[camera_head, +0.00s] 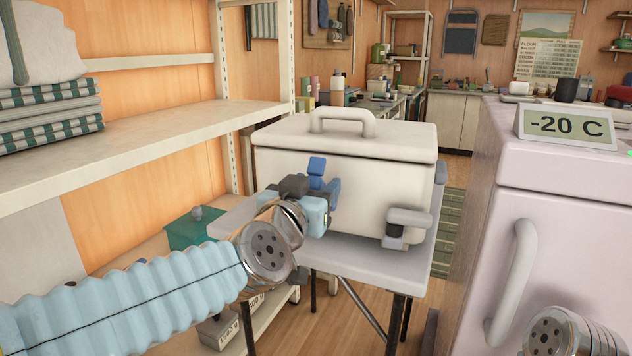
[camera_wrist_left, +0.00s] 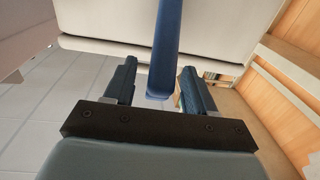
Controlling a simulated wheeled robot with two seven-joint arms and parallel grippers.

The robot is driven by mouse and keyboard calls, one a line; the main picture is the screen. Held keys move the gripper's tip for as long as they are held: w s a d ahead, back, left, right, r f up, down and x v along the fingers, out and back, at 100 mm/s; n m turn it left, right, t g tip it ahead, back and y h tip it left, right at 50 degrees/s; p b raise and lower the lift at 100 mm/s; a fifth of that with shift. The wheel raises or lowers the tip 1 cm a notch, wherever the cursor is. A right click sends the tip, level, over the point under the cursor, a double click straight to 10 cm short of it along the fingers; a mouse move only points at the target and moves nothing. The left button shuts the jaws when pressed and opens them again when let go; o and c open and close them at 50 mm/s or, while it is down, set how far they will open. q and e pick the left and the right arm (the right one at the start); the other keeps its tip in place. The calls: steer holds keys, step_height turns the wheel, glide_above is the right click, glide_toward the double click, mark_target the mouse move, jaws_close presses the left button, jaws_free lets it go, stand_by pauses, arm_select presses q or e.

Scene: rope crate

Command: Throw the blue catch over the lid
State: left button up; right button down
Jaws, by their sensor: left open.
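The white box has a white lid (camera_head: 345,138) with a raised handle on top, and the lid sits flat on it. The blue catch (camera_head: 317,166) is on the box's front, its upper end a little below the lid's edge. My left gripper (camera_head: 318,195) is at the catch and hides its lower part. In the left wrist view the catch (camera_wrist_left: 164,50) is a long blue strip coming down between the two open fingers (camera_wrist_left: 160,84), with gaps on both sides. Only a metal joint of my right arm shows at bottom right; its gripper is out of view.
The box stands on a grey table (camera_head: 360,262). A grey fitting (camera_head: 405,226) juts from the box's front right. A pink freezer (camera_head: 560,210) with a "-20 C" sign (camera_head: 567,127) stands close on the right. A shelf (camera_head: 150,135) with folded cloths is on the left.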

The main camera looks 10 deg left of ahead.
arm_select(q)
steer(key=shift+x, duration=0.75)
jaws_close()
